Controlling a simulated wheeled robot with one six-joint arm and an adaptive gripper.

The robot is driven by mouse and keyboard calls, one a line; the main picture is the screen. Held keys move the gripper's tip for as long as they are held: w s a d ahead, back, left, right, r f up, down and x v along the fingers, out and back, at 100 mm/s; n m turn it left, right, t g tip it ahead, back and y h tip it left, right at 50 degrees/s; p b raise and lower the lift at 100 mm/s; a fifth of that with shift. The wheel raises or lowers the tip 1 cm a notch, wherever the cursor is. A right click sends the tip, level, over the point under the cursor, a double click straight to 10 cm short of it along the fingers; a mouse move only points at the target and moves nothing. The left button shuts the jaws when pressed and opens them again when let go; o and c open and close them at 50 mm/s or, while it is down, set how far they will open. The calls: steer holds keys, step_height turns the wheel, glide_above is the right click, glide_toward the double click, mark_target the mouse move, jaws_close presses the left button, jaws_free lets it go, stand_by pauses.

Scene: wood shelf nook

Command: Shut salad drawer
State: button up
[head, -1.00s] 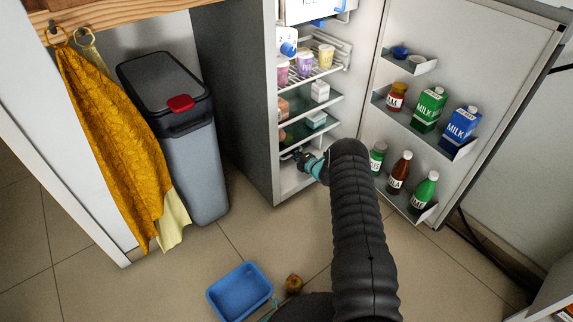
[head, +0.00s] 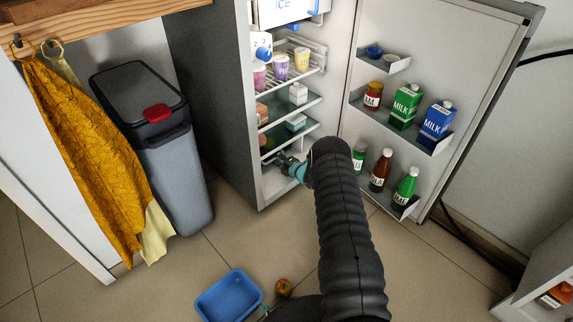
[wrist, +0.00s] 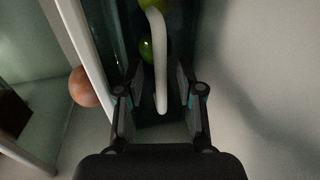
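The salad drawer (wrist: 125,35) shows in the wrist view as a dark teal, see-through box. A green round item (wrist: 147,49) shows in it. A pale curved handle (wrist: 159,65) runs down in front of it. My gripper (wrist: 160,112) has its two fingers apart, one on each side of the handle's lower end; I cannot tell whether either touches it. In the head view my gripper (head: 282,163) is low inside the open fridge, and my arm hides part of the bottom. How far out the drawer stands is unclear.
The fridge door (head: 450,60) is swung open to the right, with bottles and cartons on its racks. A grey bin (head: 172,170) and hanging yellow cloth (head: 85,150) stand left. A blue tub (head: 229,296) and a brown round item (head: 284,287) lie on the floor.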

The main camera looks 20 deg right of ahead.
steer(key=v, duration=1)
steer(key=shift+s+d+r, duration=0.1)
steer(key=shift+s+d, duration=0.05)
steer(key=shift+s, duration=0.1)
